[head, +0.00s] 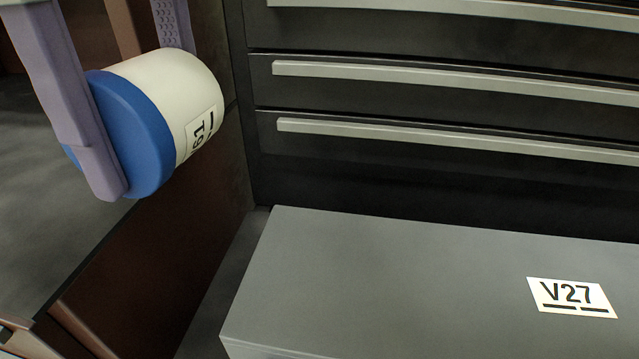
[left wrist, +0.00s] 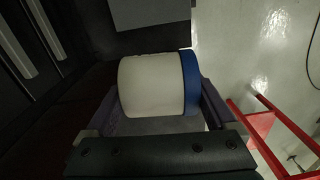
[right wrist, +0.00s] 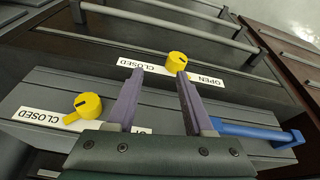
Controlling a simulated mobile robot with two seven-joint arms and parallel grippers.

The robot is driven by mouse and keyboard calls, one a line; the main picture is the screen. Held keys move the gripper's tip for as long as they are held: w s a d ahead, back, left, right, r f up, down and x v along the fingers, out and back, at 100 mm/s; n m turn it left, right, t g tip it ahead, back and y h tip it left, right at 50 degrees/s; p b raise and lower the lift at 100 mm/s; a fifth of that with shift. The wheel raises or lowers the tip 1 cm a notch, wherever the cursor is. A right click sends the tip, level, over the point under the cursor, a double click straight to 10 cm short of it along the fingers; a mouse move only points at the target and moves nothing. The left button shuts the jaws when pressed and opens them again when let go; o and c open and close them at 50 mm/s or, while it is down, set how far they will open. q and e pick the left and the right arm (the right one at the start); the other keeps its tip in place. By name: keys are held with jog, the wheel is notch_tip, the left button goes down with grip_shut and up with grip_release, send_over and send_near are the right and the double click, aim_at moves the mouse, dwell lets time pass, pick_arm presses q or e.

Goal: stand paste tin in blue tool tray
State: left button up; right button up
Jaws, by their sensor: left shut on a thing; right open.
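The paste tin (head: 190,95) is a white cylinder with a blue lid (head: 130,135) and a label ending in "61". My left gripper (head: 148,118) is shut on it, one finger across the lid end and the other at the far side. The tin is tilted on its side, lid toward the lower left, held in the air. The left wrist view also shows the tin (left wrist: 150,85) between the fingers. My right gripper (right wrist: 158,73) is open and empty, above a grey panel. I cannot make out a blue tool tray in any view.
A grey box (head: 400,275) labelled V27 has a clear top. Dark drawers with grey handles (head: 450,80) stand behind it. Yellow knobs (right wrist: 178,62) with CLOSED and OPEN labels and a blue bar (right wrist: 250,132) are near my right gripper. A red frame (left wrist: 265,125) stands on the pale floor.

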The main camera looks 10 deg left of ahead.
pick_arm(q)
jog(key=b, duration=0.1)
send_over(222, 316)
notch_tip(222, 316, down, 15)
jog(key=shift+f, duration=0.1)
jog(key=shift+f+b, duration=0.5)
jog(key=shift+f, duration=1.65)
jog(key=shift+f, duration=0.1)
jog(key=shift+f+b, duration=0.15)
jog(key=shift+b, duration=0.15)
jog(key=o, duration=1.6)
